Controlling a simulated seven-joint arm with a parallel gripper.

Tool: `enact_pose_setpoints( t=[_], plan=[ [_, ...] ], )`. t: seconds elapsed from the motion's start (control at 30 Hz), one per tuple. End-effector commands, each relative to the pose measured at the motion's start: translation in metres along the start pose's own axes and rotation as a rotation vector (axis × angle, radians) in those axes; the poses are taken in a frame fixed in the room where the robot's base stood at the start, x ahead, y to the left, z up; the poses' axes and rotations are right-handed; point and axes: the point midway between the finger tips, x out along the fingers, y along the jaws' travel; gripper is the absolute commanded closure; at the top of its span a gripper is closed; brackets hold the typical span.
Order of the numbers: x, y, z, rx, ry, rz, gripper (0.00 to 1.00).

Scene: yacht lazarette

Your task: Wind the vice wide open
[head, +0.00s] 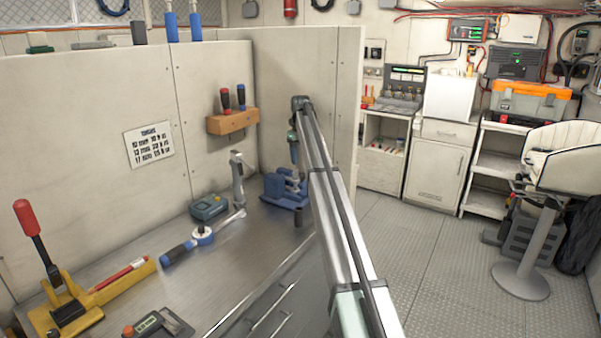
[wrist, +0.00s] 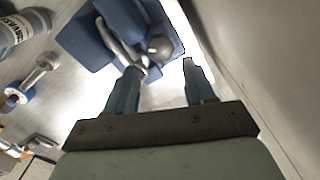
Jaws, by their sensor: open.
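The blue vice (head: 283,190) stands on the metal bench near the partition corner. In the wrist view the vice (wrist: 88,40) fills the upper middle, with a grey curved bar and a round grey knob (wrist: 159,45) at its near side. My gripper (wrist: 162,67) is open, with its two blue-grey fingers apart and nothing visibly held between them. The knob lies just beyond the gap between the fingertips; I cannot tell whether they touch it. In the head view my gripper (head: 293,150) points down just above the vice, and my arm hides part of that area.
A wooden rack (head: 233,122) with two screwdrivers is fixed to the partition (head: 90,100). A bottle (wrist: 22,30) shows in the wrist view.

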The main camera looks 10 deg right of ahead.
Motion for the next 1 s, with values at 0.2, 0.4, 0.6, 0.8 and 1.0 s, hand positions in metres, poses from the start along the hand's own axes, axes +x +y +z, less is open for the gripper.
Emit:
enact_pose_setpoints(
  t=[0.2,0.4,0.6,0.8,1.0],
  plan=[
    [0.037,0.0,-0.001,0.0,0.001,0.0,0.46],
    [0.059,0.0,0.0,-0.001,0.0,-0.001,0.46],
    [0.067,0.0,0.0,-0.001,-0.001,-0.001,0.46],
    [0.068,0.0,0.0,-0.001,-0.001,-0.001,0.46],
    [0.068,0.0,0.0,-0.001,-0.001,-0.001,0.58]
  ],
)
